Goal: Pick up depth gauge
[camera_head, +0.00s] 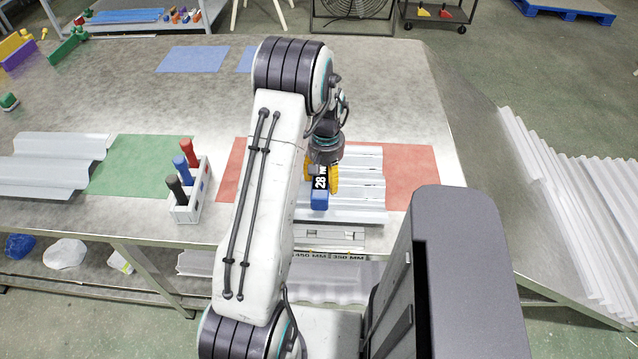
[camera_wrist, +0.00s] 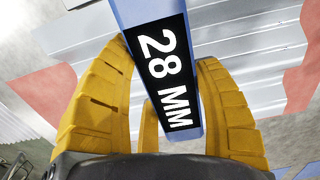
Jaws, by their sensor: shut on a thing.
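The depth gauge (camera_head: 320,198) is a blue block with a black panel reading 28 MM. In the wrist view the depth gauge (camera_wrist: 166,62) runs up from between my yellow fingers, its label facing the camera. My gripper (camera_head: 325,180) is shut on it, with fingers on both sides. In the head view the gauge is over the corrugated sheet (camera_head: 362,190) on the red mat (camera_head: 410,172). I cannot tell whether its lower end touches the sheet. My arm hides part of the mat and sheet.
A white holder (camera_head: 187,212) with black, blue and red markers stands left of my arm. A green mat (camera_head: 143,165) and another corrugated sheet (camera_head: 50,165) lie further left. Blue mats (camera_head: 192,59) lie at the back. More sheets (camera_head: 580,205) lean at the right.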

